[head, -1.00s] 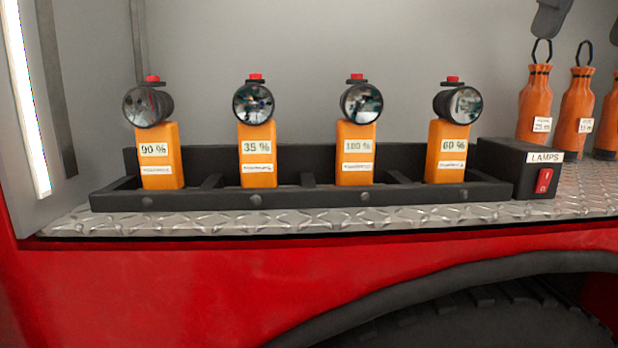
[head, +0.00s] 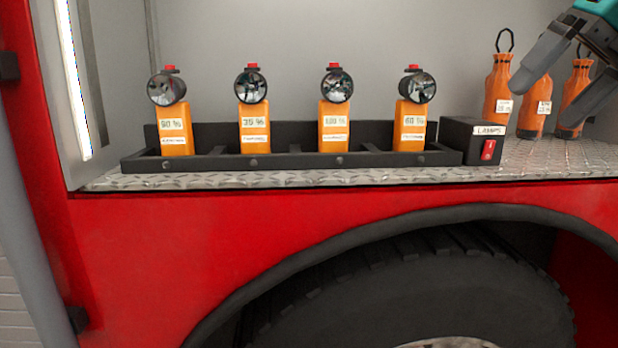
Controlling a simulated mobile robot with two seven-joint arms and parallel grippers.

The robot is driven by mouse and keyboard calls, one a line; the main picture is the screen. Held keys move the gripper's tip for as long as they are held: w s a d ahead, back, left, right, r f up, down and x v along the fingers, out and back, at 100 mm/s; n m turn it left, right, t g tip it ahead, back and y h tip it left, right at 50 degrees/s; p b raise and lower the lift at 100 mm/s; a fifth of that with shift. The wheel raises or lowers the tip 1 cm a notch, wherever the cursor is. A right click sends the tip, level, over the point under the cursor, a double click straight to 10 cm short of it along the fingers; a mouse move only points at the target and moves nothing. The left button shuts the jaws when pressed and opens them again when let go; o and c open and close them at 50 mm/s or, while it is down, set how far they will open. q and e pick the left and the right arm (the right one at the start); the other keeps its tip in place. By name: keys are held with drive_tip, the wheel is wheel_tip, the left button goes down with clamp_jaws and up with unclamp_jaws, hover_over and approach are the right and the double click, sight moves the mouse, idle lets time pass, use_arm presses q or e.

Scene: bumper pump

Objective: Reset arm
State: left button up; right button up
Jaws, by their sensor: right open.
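My right gripper (head: 541,92) is at the upper right of the head view, its two dark fingers spread apart and empty. It shows in front of the orange bottles (head: 498,90) at the right of the shelf; I cannot tell whether it touches them. Several orange lamps stand upright in a black rack, labelled 90 % (head: 173,128), 35 % (head: 254,130), 100 % (head: 334,127) and 60 % (head: 411,126). A black box marked LAMPS (head: 461,143) with a red switch (head: 488,149) sits at the rack's right end. My left gripper is out of view.
The rack (head: 297,160) rests on a diamond-plate shelf (head: 390,178) in a red vehicle body (head: 140,235). A large black tyre (head: 400,290) and wheel arch lie below. A bright light strip (head: 72,80) runs up the left wall.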

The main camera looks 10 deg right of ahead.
drive_tip(key=w+d+f+m+t+y, duration=0.1)
drive_tip(key=w+f+m+t+y, duration=0.2)
drive_tip(key=f, duration=0.7)
drive_tip(key=f+m+t+y, duration=0.15)
drive_tip(key=f+m, duration=0.35)
drive_tip(key=f, duration=0.6)
drive_tip(key=w+d+f+m+t+y, duration=0.15)
drive_tip(key=f+m+t, duration=0.25)
drive_tip(key=f, duration=0.6)
drive_tip(key=s+a+f+m+t+h, duration=0.1)
drive_tip(key=s+a+f+m+h, duration=0.15)
drive_tip(key=f+m, duration=0.4)
drive_tip(key=s+a+f+m+t+h, duration=0.1)
drive_tip(key=s+a+f+m+h, duration=0.2)
drive_tip(key=f, duration=0.7)
drive_tip(key=s+a+f+m+g+h, duration=0.1)
drive_tip(key=s+a+f+m+g, duration=0.1)
drive_tip(key=s+a+f+m, duration=0.3)
drive_tip(key=s+a+f+m+g+h, duration=0.2)
drive_tip(key=s+a+f+m, duration=0.2)
drive_tip(key=a+f, duration=0.4)
drive_tip(key=a+m, duration=0.1)
drive_tip(key=a, duration=0.2)
drive_tip(key=shift+s+a+g, duration=0.35)
drive_tip(key=shift+s+a, duration=0.05)
drive_tip(key=shift+d+r+m, duration=0.1)
drive_tip(key=shift+d+m, duration=0.05)
drive_tip(key=shift+m, duration=0.1)
